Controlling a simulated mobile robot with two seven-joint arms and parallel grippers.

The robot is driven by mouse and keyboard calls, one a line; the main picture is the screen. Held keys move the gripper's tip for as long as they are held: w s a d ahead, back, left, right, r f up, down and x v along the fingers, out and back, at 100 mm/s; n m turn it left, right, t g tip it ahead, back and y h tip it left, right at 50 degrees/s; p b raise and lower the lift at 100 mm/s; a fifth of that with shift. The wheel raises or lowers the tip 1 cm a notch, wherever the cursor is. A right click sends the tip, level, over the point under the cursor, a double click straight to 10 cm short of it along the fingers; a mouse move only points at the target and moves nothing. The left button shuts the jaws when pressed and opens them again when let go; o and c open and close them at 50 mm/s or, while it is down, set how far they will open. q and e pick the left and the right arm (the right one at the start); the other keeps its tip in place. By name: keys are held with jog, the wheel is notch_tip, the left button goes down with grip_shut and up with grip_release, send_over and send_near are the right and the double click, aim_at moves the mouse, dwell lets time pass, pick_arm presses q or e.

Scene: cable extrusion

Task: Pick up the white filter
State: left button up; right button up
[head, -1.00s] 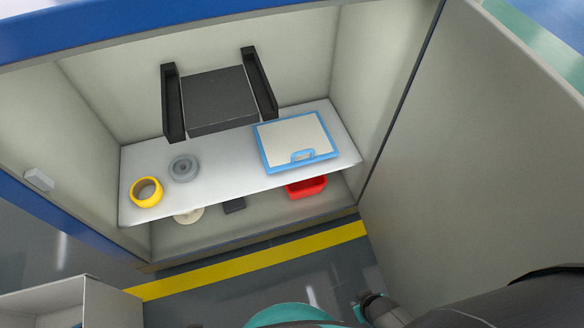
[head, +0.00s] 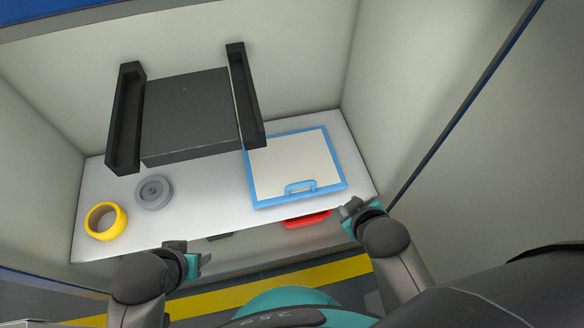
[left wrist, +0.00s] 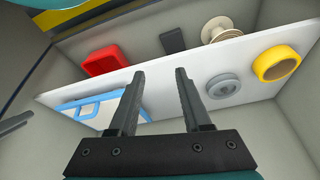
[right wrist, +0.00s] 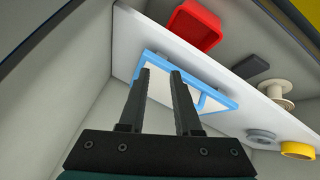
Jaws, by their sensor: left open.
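The white filter (head: 290,165) is a flat cream-white panel in a blue frame with a blue handle at its front edge. It lies flat on the right part of the white shelf; it also shows in the left wrist view (left wrist: 88,106) and the right wrist view (right wrist: 218,100). My left gripper (head: 204,256) is open and empty, in front of the shelf edge, left of the filter. My right gripper (head: 348,209) is open and empty, near the filter's front right corner, with no contact visible. The right wrist view shows its fingers pointing towards the panel, which they partly cover.
A grey disc (head: 154,192) and a yellow ring (head: 106,221) sit on the left of the shelf (head: 215,210). A dark bracket unit (head: 190,115) is on the back wall above. A red bin (head: 306,220), a dark block (left wrist: 173,40) and a cream spool (left wrist: 221,30) are below.

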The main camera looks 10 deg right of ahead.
jog(key=w+a+f+n+t+y+b, duration=0.1)
jog(key=w+a+n+t+y, duration=0.1)
jog(key=n, duration=0.3)
jog(key=w+a+f+n+t+y+b, duration=0.1)
jog(key=w+a+n+t+y, duration=0.1)
jog(key=n, duration=0.4)
jog(key=w+a+f+n+t+y+b, duration=0.1)
jog(key=w+a+f+n+t+y, duration=0.1)
jog(key=n, duration=0.4)
jog(key=shift+w+a+t+y, duration=0.3)
jog(key=shift+w+t+y, duration=0.3)
jog(key=shift+w, duration=0.1)
pick_arm(q)
jog(key=shift+w+d+r+t+h, duration=0.2)
jog(key=shift+w+d+r+t, duration=0.25)
jog(key=shift+r, duration=0.2)
jog(key=shift+w+d+r+t+h, duration=0.2)
jog(key=shift+w+d+r+t, duration=0.25)
jog(key=shift+r, duration=0.2)
jog(key=shift+w+d+r+t+h, duration=0.2)
jog(key=shift+w+d+r+t, duration=0.25)
jog(key=shift+r, duration=0.2)
pick_arm(e)
jog(key=shift+w+a, duration=0.25)
jog(key=shift+w, duration=0.3)
